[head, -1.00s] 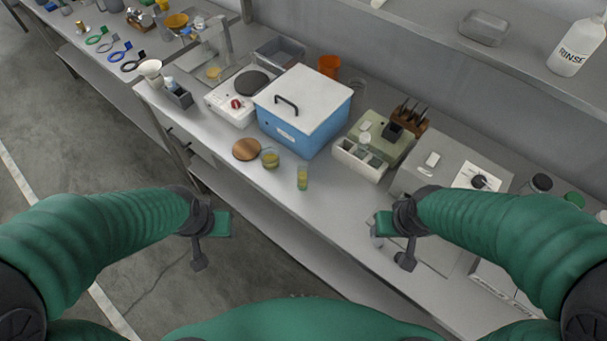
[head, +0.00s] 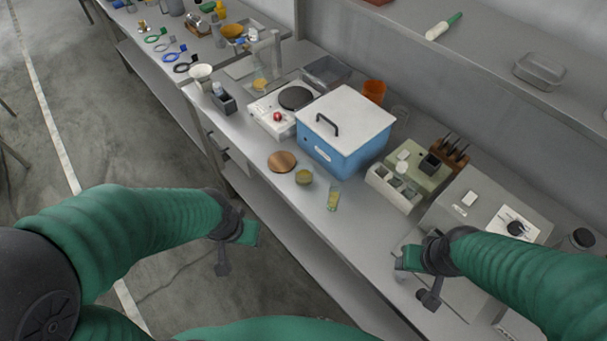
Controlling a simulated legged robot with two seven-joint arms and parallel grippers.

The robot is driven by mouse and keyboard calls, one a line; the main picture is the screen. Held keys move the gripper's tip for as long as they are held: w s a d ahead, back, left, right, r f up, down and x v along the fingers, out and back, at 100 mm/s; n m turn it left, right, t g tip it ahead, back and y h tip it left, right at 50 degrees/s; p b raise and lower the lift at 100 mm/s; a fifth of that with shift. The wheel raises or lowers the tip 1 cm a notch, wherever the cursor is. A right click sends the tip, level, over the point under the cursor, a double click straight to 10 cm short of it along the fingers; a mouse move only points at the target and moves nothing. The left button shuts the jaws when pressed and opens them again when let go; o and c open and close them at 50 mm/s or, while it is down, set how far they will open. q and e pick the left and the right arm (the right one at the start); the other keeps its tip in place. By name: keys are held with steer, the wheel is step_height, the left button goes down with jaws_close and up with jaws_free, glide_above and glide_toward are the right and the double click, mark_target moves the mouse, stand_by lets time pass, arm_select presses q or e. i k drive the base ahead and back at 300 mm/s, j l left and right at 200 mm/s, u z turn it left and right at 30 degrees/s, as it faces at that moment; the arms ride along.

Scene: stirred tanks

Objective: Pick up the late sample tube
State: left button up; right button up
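A small clear tube-like vessel with yellow-green contents (head: 333,196) stands near the bench's front edge, before the blue box. I cannot tell whether it is the late sample tube, and no label is readable. A pale rack with several compartments (head: 381,186) sits to its right; what its compartments hold is too small to tell. My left gripper (head: 235,250) is in front of the bench, over the floor, with its fingers apart and empty. My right gripper (head: 417,279) is over the bench's front part, right of the vessel, fingers apart and empty.
A blue box with a white lid (head: 343,157) stands behind the vessel. A small yellow cup (head: 304,177) and a round wooden disc (head: 282,162) are left of it. A hotplate (head: 271,120) stands farther left. A grey instrument (head: 462,198) is at right. The front bench strip is mostly clear.

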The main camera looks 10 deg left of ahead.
mark_target(335, 188)
steer(key=k+l, duration=0.45)
steer(key=l, duration=0.25)
steer(key=k+l, duration=0.25)
